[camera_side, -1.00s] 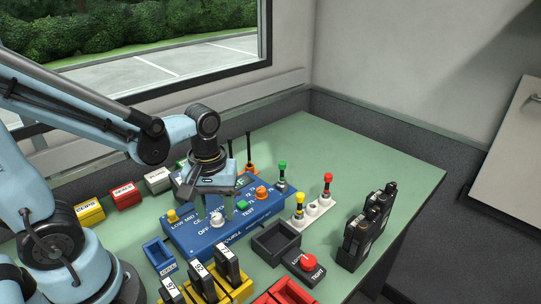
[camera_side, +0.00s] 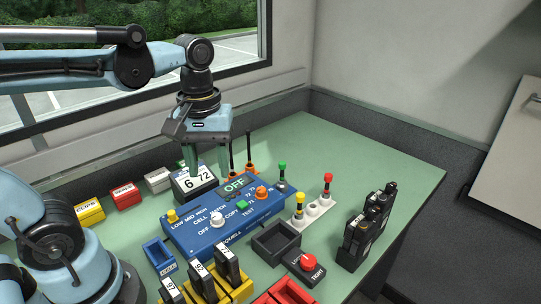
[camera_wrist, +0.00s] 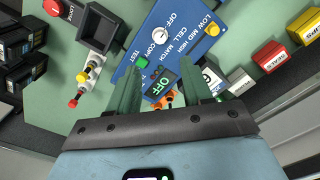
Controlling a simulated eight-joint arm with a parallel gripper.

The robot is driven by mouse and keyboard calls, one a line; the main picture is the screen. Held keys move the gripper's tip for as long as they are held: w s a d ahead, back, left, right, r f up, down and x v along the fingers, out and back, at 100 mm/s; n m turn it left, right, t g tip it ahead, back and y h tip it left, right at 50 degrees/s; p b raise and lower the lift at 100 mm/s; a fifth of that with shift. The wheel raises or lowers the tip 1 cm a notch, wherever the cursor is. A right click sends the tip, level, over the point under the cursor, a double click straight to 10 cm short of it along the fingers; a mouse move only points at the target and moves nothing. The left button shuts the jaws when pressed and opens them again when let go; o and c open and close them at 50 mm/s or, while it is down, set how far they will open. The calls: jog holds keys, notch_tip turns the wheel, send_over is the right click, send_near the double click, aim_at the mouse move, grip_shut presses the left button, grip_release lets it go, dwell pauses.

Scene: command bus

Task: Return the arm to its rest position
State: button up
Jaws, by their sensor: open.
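My gripper (camera_side: 208,158) is open and empty, raised above the back edge of the blue panel. In the wrist view its two green fingers stand apart, with the gap between the fingertips (camera_wrist: 160,72) over the panel. The blue panel (camera_side: 185,238) lies on the green table and carries a white knob (camera_side: 217,218), a yellow knob, a green button and an orange button. Its small display reads OFF. My gripper touches nothing that I can see.
A dark box marked 6 and 72 (camera_side: 193,184) stands just behind the panel, under my gripper. Yellow, red and grey boxes line the back left. The far right tabletop is clear.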

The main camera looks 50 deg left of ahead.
jog(key=shift+r, duration=0.1)
dwell(0.3)
jog(key=w+f+m+t, duration=0.1)
jog(key=m+t, duration=0.1)
jog(key=m, duration=0.1)
jog(key=w+f+m+t, duration=0.1)
jog(key=m+t, duration=0.1)
jog(key=m, duration=0.1)
jog(key=w+f+m+t, duration=0.1)
jog(key=m+t, duration=0.2)
jog(key=shift+a+f, duration=0.1)
jog(key=shift+f, duration=0.1)
dwell(0.5)
